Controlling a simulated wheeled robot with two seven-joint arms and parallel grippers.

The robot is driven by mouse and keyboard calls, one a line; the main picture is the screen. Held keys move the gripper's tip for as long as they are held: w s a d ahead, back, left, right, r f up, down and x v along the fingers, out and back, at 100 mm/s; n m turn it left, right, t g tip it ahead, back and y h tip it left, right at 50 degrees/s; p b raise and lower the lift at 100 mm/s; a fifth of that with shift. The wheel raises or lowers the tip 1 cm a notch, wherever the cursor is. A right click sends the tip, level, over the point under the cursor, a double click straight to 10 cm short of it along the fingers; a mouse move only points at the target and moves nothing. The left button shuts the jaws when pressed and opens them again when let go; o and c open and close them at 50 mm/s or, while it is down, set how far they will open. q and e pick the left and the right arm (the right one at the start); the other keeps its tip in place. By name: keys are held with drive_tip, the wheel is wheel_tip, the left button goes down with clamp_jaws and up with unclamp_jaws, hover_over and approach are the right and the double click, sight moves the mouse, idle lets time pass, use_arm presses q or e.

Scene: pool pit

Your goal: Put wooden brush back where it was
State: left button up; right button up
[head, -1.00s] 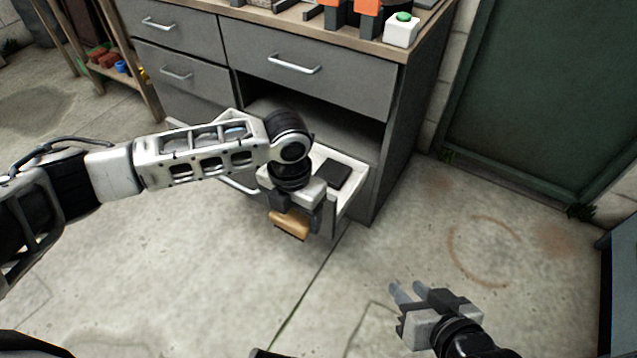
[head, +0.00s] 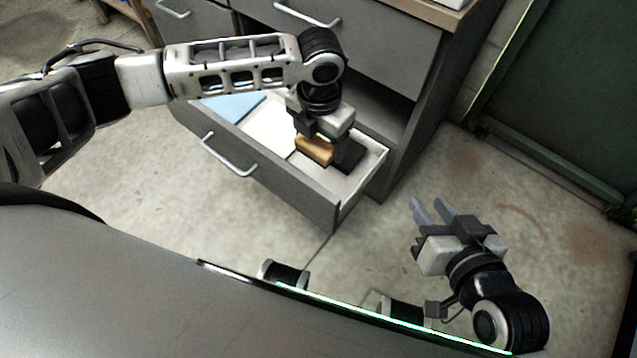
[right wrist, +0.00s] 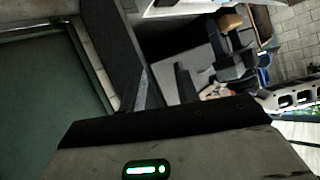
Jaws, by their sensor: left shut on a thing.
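The wooden brush (head: 314,149), a tan block, is held in my left gripper (head: 328,153), which is shut on it. Both are over the right part of the open lower drawer (head: 270,187). I cannot tell whether the brush touches the drawer floor. The brush also shows in the right wrist view (right wrist: 230,22). My right gripper (head: 430,204) is open and empty above the floor, right of the drawer; its two fingers also show in the right wrist view (right wrist: 162,88).
A blue item (head: 235,106) and a white area (head: 270,132) show in the drawer, left of the brush. The grey cabinet (head: 385,50) stands behind, with a shadowed opening above the drawer. A green door (head: 570,80) is at the right. The floor between is clear.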

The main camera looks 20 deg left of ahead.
sight(320, 151)
use_arm(q)
wheel_tip(320, 151, down, 3)
drive_tip(key=shift+b, duration=0.9)
drive_tip(key=shift+f+b, duration=0.35)
drive_tip(key=shift+f, duration=0.2)
wheel_tip(320, 151, down, 9)
drive_tip(key=b, duration=0.4)
drive_tip(key=shift+f, duration=0.15)
use_arm(e)
drive_tip(key=a+r+t+y, duration=0.1)
drive_tip(key=a+r+m+t+y, duration=0.1)
drive_tip(key=r, duration=0.1)
drive_tip(key=shift+w+r, duration=0.15)
drive_tip(key=shift+w, duration=0.05)
use_arm(q)
drive_tip(key=o, duration=0.9)
drive_tip(key=shift+f, duration=0.1)
drive_tip(key=shift+o, duration=0.2)
